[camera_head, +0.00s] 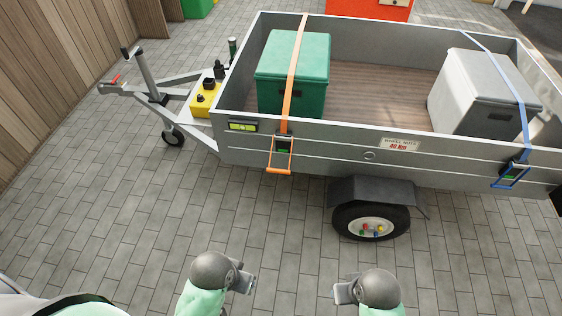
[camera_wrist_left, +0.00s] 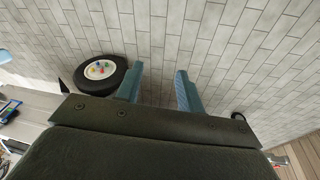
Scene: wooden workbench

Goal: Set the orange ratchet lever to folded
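The orange ratchet lever (camera_head: 279,170) is a U-shaped frame on the trailer's near side wall in the head view. An orange strap (camera_head: 294,65) runs from the ratchet over a green box.
The grey trailer (camera_head: 330,160) holds the green box (camera_head: 292,82) and a grey box (camera_head: 484,95). A blue ratchet lever (camera_head: 508,177) hangs farther right. The wheel (camera_head: 371,221) and its mudguard (camera_head: 376,191) project on the near side. The paving before the trailer is clear.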

